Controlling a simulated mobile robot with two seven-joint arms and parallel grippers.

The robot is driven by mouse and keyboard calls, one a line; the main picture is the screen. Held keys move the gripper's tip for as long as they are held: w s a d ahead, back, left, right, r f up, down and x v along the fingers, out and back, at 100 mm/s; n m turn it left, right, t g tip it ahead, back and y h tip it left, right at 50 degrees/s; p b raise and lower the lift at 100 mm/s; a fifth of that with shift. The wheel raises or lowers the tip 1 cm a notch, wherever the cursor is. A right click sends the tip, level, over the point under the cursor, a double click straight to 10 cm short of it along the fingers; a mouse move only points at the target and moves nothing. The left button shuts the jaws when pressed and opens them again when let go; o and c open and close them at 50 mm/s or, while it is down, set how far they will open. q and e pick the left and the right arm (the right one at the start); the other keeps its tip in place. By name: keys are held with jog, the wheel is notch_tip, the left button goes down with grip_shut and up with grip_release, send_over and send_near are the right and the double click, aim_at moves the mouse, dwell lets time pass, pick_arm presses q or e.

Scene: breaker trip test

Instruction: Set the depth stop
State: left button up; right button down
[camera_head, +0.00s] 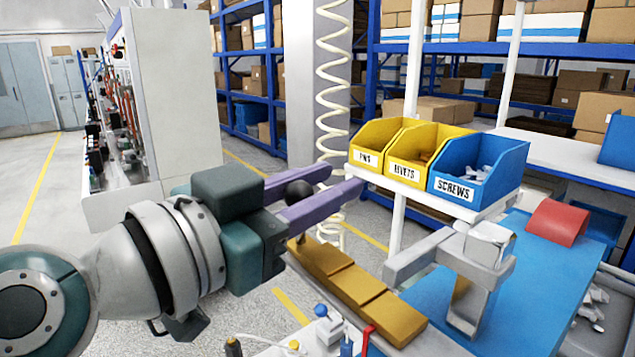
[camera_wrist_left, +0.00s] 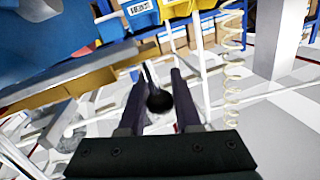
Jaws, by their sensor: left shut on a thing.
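My left gripper (camera_head: 338,181) reaches in from the left with two purple fingers. A round black knob (camera_head: 298,190) sits between the fingers, and the gripper is shut on it. In the left wrist view the black knob (camera_wrist_left: 159,101) shows between the dark fingers, with a thin grey rod (camera_wrist_left: 150,74) running away behind it. What the rod joins is not clear. A grey bracket-like fixture (camera_head: 490,245) stands to the right, apart from the gripper. I cannot make out which part is the depth stop. My right gripper is not in view.
Brown-yellow blocks (camera_head: 357,290) lie in a row below the fingers. Yellow and blue bins (camera_head: 480,175) stand on a shelf at the right. A red curved piece (camera_head: 557,222) rests on the blue mat (camera_head: 545,262). A coiled hose (camera_head: 331,110) hangs behind the gripper.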

pick_arm(q)
grip_shut()
dwell(0.8)
